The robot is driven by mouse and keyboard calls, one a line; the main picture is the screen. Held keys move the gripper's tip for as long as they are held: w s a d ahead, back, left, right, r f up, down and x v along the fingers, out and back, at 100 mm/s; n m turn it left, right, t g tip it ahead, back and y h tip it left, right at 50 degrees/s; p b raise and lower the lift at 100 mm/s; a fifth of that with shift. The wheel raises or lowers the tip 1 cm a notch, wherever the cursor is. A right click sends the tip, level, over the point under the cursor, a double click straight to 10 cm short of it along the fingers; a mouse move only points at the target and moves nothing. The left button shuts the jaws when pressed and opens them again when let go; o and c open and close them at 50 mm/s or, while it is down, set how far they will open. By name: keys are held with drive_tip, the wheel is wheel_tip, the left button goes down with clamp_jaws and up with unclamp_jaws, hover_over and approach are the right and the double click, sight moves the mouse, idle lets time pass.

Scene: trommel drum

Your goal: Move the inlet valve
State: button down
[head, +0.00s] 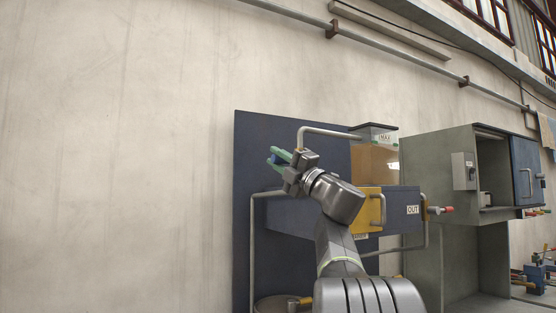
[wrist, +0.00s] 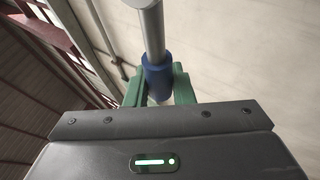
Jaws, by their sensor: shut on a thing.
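My gripper (head: 280,157) has green fingers and is raised in front of the dark blue panel, near its upper left. It is shut on a blue sleeve (wrist: 157,74) on a grey rod (wrist: 151,28), which fills the gap between the green fingers in the wrist view. A bit of the blue sleeve (head: 274,159) shows in the head view. No label marks this as the inlet valve; it may be its handle. A bent grey pipe (head: 325,131) runs just above my gripper to the clear tank marked MAX (head: 376,138). My arm hides part of the machine.
The dark blue panel (head: 247,200) stands against the pale wall. A yellow piece (head: 372,207) and an OUT label (head: 413,210) are right of my arm. A grey-green cabinet (head: 440,160) stands farther right. The wall side at left is clear.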

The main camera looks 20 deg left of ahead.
drive_tip(key=c, duration=1.3)
unclamp_jaws()
drive_tip(key=shift+f, duration=0.15)
drive_tip(key=shift+o, duration=0.2)
drive_tip(key=b+v, duration=0.5)
drive_tip(key=v, duration=0.8)
drive_tip(key=shift+d+f, duration=0.15)
drive_tip(key=shift+d, duration=0.2)
drive_tip(key=shift+s, duration=0.1)
drive_tip(key=p+x, duration=0.5)
drive_tip(key=x, duration=0.9)
